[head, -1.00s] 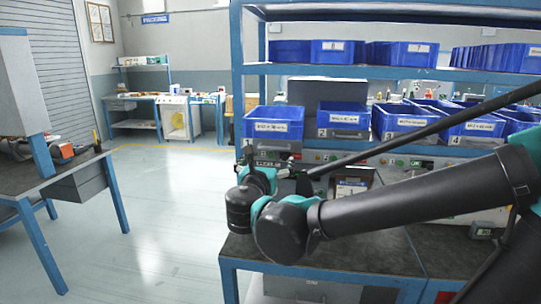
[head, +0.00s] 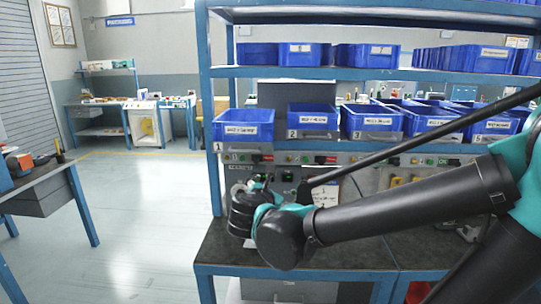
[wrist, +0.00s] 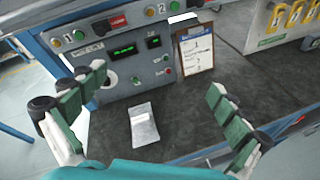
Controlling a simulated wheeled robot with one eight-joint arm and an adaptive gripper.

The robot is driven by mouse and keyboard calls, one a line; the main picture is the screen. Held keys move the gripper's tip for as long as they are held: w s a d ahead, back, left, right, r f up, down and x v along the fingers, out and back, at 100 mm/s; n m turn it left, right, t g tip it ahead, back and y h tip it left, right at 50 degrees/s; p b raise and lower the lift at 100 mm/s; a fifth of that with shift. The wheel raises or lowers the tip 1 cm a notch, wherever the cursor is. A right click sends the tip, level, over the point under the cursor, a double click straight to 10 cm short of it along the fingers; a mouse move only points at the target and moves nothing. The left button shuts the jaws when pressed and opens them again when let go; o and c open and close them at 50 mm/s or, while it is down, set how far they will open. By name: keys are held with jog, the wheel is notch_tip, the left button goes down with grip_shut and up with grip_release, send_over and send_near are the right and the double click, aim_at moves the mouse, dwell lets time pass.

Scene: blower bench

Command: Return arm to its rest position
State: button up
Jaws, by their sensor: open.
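My gripper (wrist: 155,110) is open and empty in the wrist view, its two green-padded fingers spread wide above the bench. My arm reaches in from the right in the head view, and its wrist hangs over the front left part of the blower bench (head: 340,256). The fingers are mostly hidden behind the wrist in the head view. A small silvery packet (wrist: 144,125) lies on the dark bench top between the fingers in the wrist view, apart from both.
Numbered blue bins (head: 243,128) stand in a row on the bench's lower shelf, with more above. A control panel (wrist: 125,55) and a clipboard (wrist: 196,52) stand behind the bench top. Another table (head: 40,190) is at the left, with open floor (head: 145,215) between.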

jog(key=s+d+f+m+g, duration=0.2)
jog(key=d+f+m+g, duration=0.1)
jog(key=d+f+m, duration=0.45)
jog(key=s+d+f+m+g, duration=0.2)
jog(key=d+f+m+g, duration=0.2)
jog(key=d+f+m, duration=0.3)
jog(key=s+d+f+m+g+y, duration=0.3)
jog(key=s+f+m, duration=0.6)
jog(key=m, duration=0.5)
jog(key=shift+d+f+y, duration=0.3)
jog(key=shift+d+f, duration=0.05)
jog(key=shift+d, duration=0.55)
